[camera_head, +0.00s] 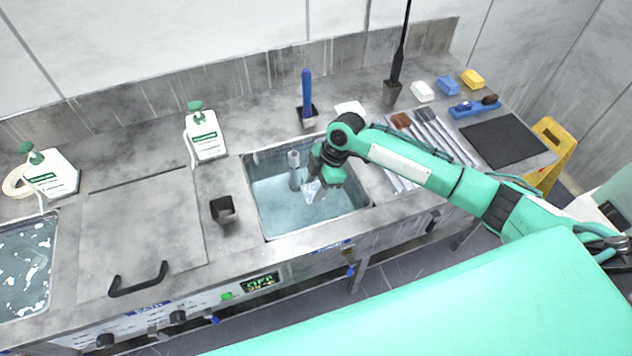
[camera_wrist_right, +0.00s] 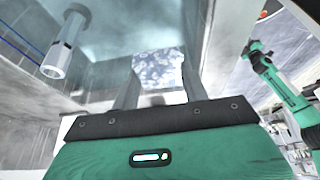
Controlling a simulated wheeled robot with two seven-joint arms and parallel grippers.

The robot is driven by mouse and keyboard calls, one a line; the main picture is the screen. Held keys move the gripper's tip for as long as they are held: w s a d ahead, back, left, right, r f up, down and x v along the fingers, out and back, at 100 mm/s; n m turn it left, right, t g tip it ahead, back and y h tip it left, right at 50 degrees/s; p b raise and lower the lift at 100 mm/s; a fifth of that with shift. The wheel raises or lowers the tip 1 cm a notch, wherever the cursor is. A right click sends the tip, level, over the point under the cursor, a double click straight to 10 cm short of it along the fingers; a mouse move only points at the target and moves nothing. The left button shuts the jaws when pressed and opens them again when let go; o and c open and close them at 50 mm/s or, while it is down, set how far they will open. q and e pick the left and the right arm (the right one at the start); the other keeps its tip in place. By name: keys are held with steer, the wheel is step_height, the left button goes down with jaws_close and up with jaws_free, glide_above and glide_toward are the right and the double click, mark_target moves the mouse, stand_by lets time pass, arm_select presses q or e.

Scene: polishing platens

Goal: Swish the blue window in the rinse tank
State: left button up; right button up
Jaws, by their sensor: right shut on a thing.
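The rinse tank (camera_head: 262,222) is the steel basin of clear bluish water in the middle of the counter. My right gripper (camera_head: 313,186) reaches down over the tank, right of its grey standpipe (camera_head: 294,172). It is shut on the window (camera_wrist_right: 158,70), a pale blue, mottled piece between the two fingertips in the wrist view. In the head view the window shows only as a small pale patch (camera_head: 311,192) beneath the gripper. I cannot tell how deep it sits in the water.
A small dark cup (camera_head: 223,210) stands left of the tank. A blue-handled tool in a holder (camera_head: 307,116) stands behind it. A white bottle (camera_head: 206,134) is at the back left. Brushes and a black mat (camera_head: 503,141) lie right. A foamy basin (camera_head: 25,262) is far left.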

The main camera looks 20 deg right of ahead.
steer(key=shift+f+b, duration=3.35)
steer(key=shift+f, duration=2.9)
steer(key=shift+r, duration=0.1)
steer(key=shift+p, duration=0.35)
steer(key=shift+p, duration=0.35)
